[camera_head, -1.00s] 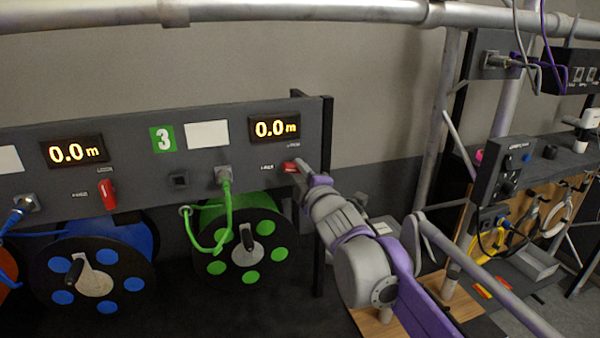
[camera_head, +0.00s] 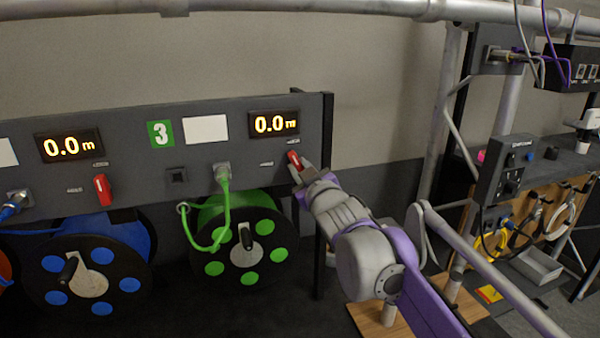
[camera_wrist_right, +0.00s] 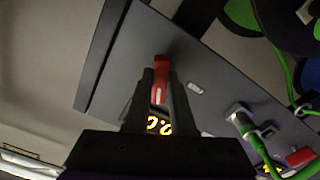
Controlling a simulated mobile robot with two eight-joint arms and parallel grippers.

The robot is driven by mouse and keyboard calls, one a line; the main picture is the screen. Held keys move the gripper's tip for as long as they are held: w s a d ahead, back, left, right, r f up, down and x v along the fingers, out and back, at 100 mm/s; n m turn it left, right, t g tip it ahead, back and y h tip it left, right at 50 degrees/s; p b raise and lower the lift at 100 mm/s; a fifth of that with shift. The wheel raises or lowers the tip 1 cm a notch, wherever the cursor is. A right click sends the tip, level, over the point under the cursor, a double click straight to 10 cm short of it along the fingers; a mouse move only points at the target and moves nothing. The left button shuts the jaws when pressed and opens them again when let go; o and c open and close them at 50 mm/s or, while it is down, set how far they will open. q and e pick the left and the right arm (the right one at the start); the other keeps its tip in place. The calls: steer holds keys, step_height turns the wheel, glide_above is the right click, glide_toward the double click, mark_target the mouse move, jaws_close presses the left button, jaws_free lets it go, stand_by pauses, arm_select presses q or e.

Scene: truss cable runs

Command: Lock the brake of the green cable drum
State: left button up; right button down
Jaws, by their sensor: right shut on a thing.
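The green cable drum (camera_head: 243,254) hangs below the dark panel, with a dark crank knob on its front. Its red brake lever (camera_head: 294,159) is on the panel under the right display, tilted, with its upper end up and to the left. My right gripper (camera_head: 302,172) is at this lever. In the right wrist view, the red lever (camera_wrist_right: 160,80) stands between the two dark fingers of the gripper (camera_wrist_right: 160,90), which are shut on it. Small labels sit above and left of the lever, too small to read. My left gripper is not in view.
A blue drum (camera_head: 92,271) with an upright red lever (camera_head: 102,189) is to the left. A green cable (camera_head: 226,205) loops from a panel socket to the green drum. A dark post (camera_head: 325,200) ends the panel at the right. A metal rail (camera_head: 350,12) crosses above.

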steer(key=m+b, duration=0.1)
steer(key=m, duration=0.4)
stand_by(0.5)
steer(key=c, duration=0.8)
jaws_free()
steer(key=shift+o, duration=0.2)
steer(key=shift+s, duration=0.1)
steer(key=b+v, duration=0.2)
steer(key=v, duration=0.8)
steer(key=shift+s, duration=0.35)
steer(key=shift+d, duration=0.1)
